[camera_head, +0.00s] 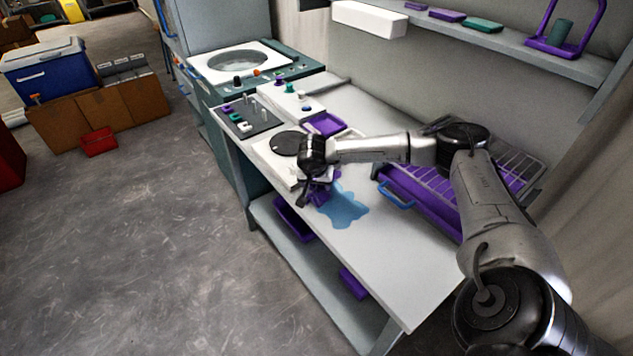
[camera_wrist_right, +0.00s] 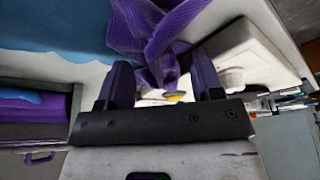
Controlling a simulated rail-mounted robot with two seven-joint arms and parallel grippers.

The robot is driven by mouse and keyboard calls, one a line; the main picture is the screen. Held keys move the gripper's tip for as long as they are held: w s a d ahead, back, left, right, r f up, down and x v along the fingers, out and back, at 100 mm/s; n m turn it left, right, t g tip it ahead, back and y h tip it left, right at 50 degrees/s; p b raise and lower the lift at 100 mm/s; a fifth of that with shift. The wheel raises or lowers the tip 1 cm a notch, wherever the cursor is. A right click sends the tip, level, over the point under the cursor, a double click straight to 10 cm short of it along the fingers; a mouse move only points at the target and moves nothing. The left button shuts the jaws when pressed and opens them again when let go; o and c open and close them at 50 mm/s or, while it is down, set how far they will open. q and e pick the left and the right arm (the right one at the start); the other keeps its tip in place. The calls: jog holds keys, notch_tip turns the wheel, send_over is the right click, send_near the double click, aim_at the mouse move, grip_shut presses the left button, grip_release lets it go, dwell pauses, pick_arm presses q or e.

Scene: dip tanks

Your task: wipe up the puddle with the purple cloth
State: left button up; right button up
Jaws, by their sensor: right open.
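The blue puddle (camera_head: 344,206) lies on the white bench top. The crumpled purple cloth (camera_head: 325,190) sits at the puddle's left edge, partly hidden by my right gripper (camera_head: 306,192). In the right wrist view the puddle (camera_wrist_right: 55,25) is at the upper left and the cloth (camera_wrist_right: 158,28) at the top middle. There my right gripper (camera_wrist_right: 162,72) is open, its two dark fingers apart, with a gathered fold of the cloth between and just beyond the tips. I cannot tell whether they touch. My left gripper is not in view.
A white device with a dark round plate (camera_head: 287,143) stands beside the gripper. A purple tray with a wire rack (camera_head: 430,200) and blue handle stands right of the puddle. A purple dish (camera_head: 325,124) is behind. The front right bench top is clear.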

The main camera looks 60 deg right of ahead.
jog(key=c, duration=0.4)
grip_shut()
dwell(0.4)
